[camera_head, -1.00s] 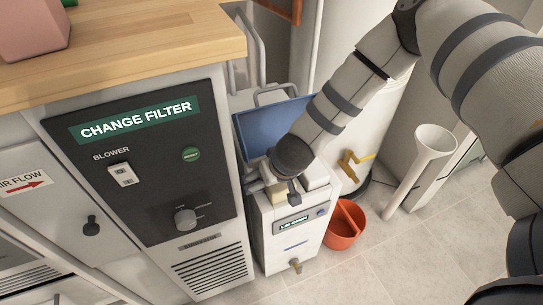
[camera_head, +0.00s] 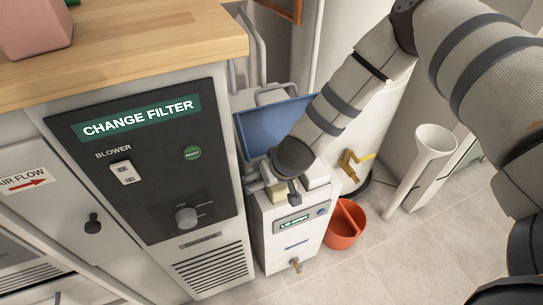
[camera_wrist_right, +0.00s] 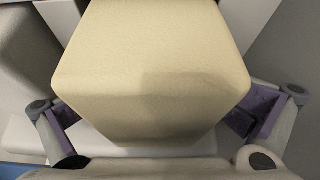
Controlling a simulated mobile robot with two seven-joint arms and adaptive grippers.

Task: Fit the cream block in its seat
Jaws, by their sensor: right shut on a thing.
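The cream block (camera_wrist_right: 155,75) fills the middle of the right wrist view, between the two purple-padded fingers of my right gripper (camera_wrist_right: 155,125). In the head view a small part of the cream block (camera_head: 279,191) shows at the top of a white box-shaped unit (camera_head: 285,255) with a small display. My right gripper (camera_head: 290,188) is shut on the block at the top of this unit. The arm hides most of the block and the unit's top, so I cannot tell whether the block is in its seat. My left gripper is not in view.
A blue lid or panel (camera_head: 268,128) stands open behind the unit. A red-orange bucket (camera_head: 345,228) is on the floor to its right. A grey cabinet with a "CHANGE FILTER" panel (camera_head: 150,165) is close on the left. A white funnel pipe (camera_head: 432,140) stands farther right.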

